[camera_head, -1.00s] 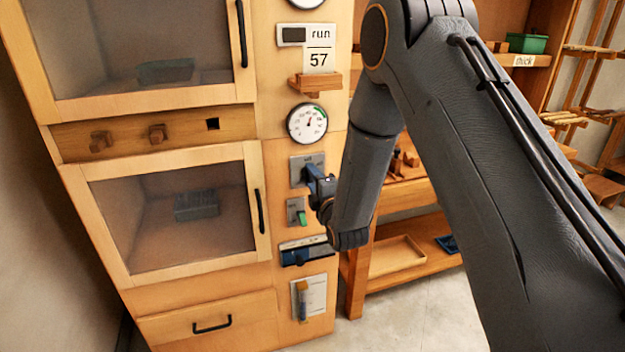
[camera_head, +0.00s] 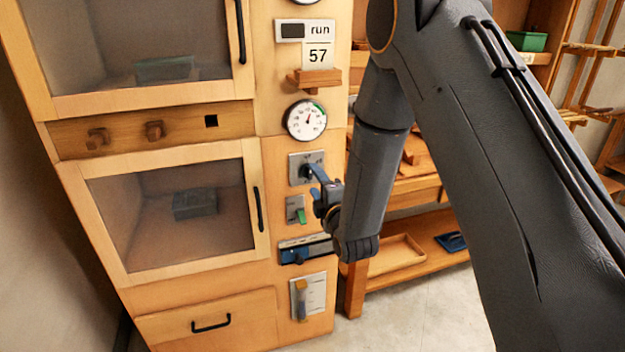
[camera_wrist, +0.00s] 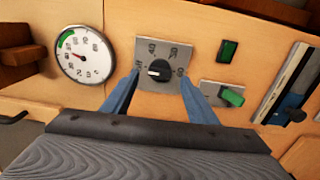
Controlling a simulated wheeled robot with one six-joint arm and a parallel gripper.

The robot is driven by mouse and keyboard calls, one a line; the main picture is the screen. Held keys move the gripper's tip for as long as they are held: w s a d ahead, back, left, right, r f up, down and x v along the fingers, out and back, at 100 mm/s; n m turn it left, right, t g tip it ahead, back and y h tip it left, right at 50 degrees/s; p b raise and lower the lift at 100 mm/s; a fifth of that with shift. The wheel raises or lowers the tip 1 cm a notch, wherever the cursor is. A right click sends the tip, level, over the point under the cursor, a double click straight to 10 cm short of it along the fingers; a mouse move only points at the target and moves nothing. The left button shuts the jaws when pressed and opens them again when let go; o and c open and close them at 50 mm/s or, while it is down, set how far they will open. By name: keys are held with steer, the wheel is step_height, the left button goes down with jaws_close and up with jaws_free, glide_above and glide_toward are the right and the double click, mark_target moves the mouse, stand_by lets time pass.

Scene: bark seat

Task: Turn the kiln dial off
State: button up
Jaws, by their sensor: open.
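The kiln dial is a dark round knob (camera_wrist: 159,70) on a grey square plate (camera_wrist: 176,54) with marks around it. In the wrist view a light pointer mark on the knob faces left. My gripper (camera_wrist: 160,82) is open, with one blue finger on each side of the knob. I cannot tell whether the fingers touch it.
A round gauge (camera_head: 306,121) is above the dial. A green switch (camera_head: 298,213) and a blue slider (camera_head: 300,254) are below it. A small shelf (camera_head: 313,78) juts out above the gauge. A wooden shelf unit (camera_head: 410,240) stands to the right.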

steer(key=shift+v, duration=1.75)
